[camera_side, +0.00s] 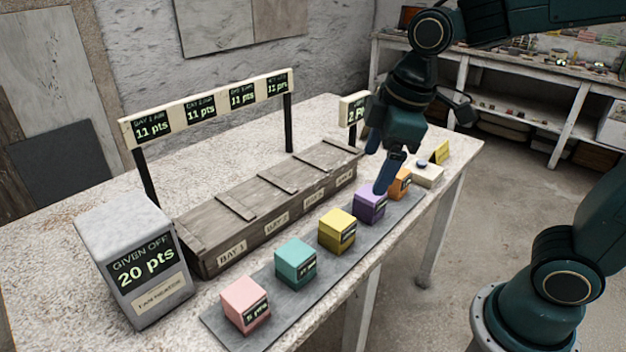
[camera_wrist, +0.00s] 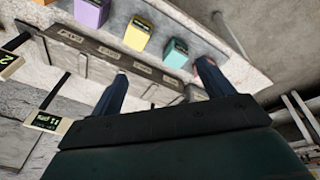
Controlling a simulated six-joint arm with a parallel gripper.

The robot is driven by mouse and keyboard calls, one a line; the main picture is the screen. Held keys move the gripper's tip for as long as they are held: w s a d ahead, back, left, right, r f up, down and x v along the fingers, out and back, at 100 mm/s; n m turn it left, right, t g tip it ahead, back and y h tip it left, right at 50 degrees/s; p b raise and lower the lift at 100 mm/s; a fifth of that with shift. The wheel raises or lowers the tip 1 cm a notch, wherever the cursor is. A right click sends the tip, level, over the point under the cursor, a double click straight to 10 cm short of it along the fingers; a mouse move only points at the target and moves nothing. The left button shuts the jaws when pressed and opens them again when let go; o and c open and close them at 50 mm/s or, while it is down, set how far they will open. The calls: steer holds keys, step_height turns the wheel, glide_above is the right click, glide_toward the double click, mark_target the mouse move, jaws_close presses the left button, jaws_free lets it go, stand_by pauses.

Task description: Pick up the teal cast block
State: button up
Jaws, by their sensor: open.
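The teal cast block (camera_side: 296,262) stands on a dark grey mat (camera_side: 262,330) in the side view, between a pink block (camera_side: 246,304) and a yellow block (camera_side: 337,231). A dark label is on its front. It also shows in the wrist view (camera_wrist: 175,52), at upper centre and just left of one finger. My gripper (camera_side: 386,178) is up and to the right of the teal block in the side view, by the purple block (camera_side: 369,204), fingers pointing down. In the wrist view, the two fingers (camera_wrist: 162,74) are spread wide with nothing held between them.
An orange block (camera_side: 399,184) is partly hidden by my gripper. A long wooden box with labelled bays (camera_side: 250,228) runs behind the row. A sign rail (camera_side: 215,104) on black posts stands above it. A grey box marked 20 pts (camera_side: 140,255) stands at left.

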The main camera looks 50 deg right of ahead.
steer(key=w+a+f+n+g, duration=0.1)
steer(key=w+a+f+n, duration=0.3)
steer(key=w, duration=0.2)
steer(key=n+g, duration=0.2)
steer(key=n, duration=0.3)
glide_above(296, 251)
step_height(296, 251, down, 7)
steer(key=shift+r, duration=0.15)
steer(key=shift+f, duration=4.3)
steer(key=shift+a+f, duration=0.1)
steer(key=shift+f, duration=2.45)
